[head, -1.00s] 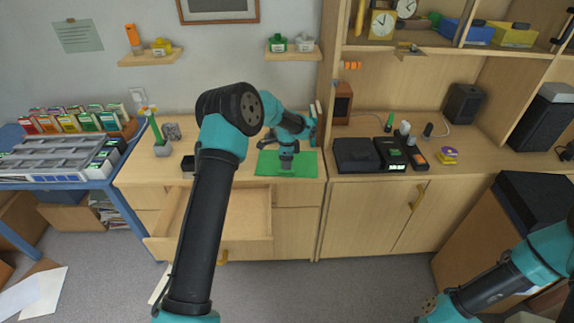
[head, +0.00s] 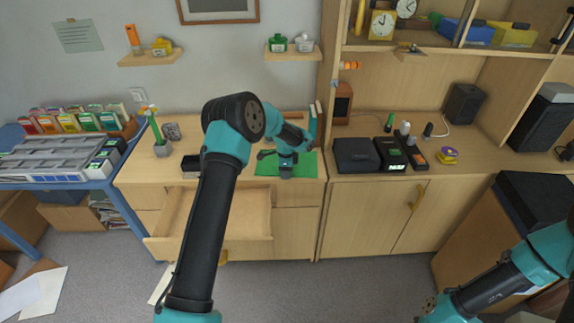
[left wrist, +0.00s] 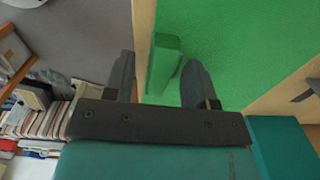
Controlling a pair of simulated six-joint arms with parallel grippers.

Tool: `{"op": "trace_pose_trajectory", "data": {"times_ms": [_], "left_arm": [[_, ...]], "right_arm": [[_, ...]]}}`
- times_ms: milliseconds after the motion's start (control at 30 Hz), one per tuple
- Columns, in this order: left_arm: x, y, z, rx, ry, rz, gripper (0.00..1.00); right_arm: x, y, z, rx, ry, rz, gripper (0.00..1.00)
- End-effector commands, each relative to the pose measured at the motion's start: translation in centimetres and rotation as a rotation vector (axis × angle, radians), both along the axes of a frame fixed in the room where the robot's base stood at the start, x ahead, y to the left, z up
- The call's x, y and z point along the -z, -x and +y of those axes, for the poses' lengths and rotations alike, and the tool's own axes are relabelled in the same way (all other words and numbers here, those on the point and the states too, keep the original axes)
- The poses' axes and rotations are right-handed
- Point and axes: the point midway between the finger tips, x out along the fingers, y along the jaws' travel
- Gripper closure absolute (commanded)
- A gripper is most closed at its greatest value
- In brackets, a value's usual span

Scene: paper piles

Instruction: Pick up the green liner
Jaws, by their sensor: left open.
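The green liner (head: 267,168) is a flat green sheet lying on the wooden counter, near its front edge. In the left wrist view it fills the upper right (left wrist: 240,40), with a raised green block or tab at its edge (left wrist: 163,66). My left gripper (head: 286,175) is over the liner. In the left wrist view its two dark fingers (left wrist: 158,75) are apart, with the green tab showing between and beyond them. I cannot tell whether they touch it. The arm hides part of the liner. My right arm shows at the lower right; its gripper is out of view.
An open, empty drawer (head: 245,211) sticks out below the counter. Dark devices (head: 356,154) lie on the cabinet at right.

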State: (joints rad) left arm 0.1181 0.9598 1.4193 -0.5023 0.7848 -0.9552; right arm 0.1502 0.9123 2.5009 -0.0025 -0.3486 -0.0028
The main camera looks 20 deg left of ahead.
Motion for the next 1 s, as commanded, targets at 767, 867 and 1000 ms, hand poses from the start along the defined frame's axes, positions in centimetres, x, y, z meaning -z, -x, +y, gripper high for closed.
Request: {"op": "trace_pose_trajectory", "data": {"times_ms": [767, 867, 1000], "left_arm": [[-0.02, 0.0, 0.0, 0.0, 0.0, 0.0, 1.0], [-0.05, 0.0, 0.0, 0.0, 0.0, 0.0, 1.0], [-0.5, -0.02, 0.01, 0.0, 0.0, 0.0, 1.0]], "right_arm": [[0.0, 0.0, 0.0, 0.0, 0.0, 0.0, 0.57], [0.0, 0.0, 0.0, 0.0, 0.0, 0.0, 0.57], [0.0, 0.0, 0.0, 0.0, 0.0, 0.0, 0.57]]}}
